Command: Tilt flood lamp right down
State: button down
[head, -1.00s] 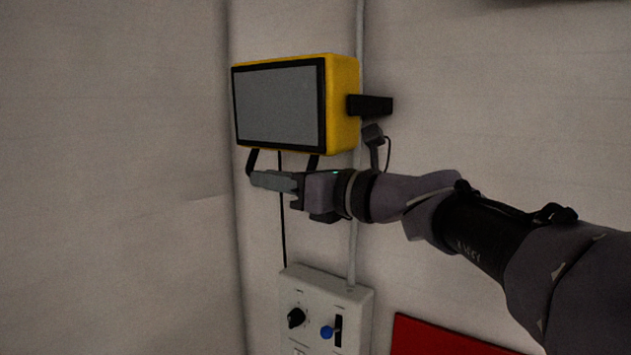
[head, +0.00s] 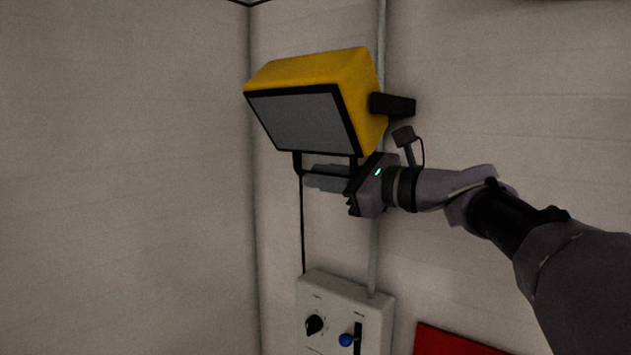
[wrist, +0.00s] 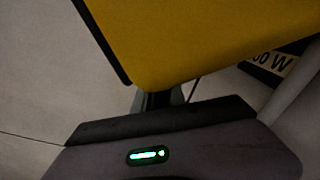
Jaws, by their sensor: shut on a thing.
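The flood lamp (head: 312,73) is a yellow box with a black-framed grey face, mounted high on the wall by a black bracket (head: 393,105). Its face points forward and tilts downward. A black handle (head: 297,162) hangs under its lower edge. My gripper (head: 325,178) is just below the lamp, shut on the handle. In the wrist view the lamp's yellow housing (wrist: 200,40) fills the top, with my gripper's dark palm edge close beneath it. The fingertips are mostly hidden in that view.
A pale control box (head: 345,300) with a black knob (head: 314,324) and a blue-tipped lever (head: 346,340) is on the wall below. A grey pipe and a black cable run down to it. A red panel (head: 450,341) is at lower right. A wall corner stands left.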

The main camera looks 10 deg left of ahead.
jog(key=shift+w+d+r, duration=0.15)
jog(key=shift+w, duration=0.05)
dwell(0.3)
jog(key=c, duration=1.8)
grip_release()
jog(key=o, duration=0.3)
jog(key=shift+s+d, duration=0.1)
jog(key=shift+d, duration=0.05)
jog(key=shift+o, duration=0.2)
jog(key=shift+s+d+r, duration=0.15)
jog(key=shift+s+d, duration=0.05)
jog(key=shift+d, duration=0.15)
jog(key=b+v, duration=0.4)
jog(key=v, duration=1.3)
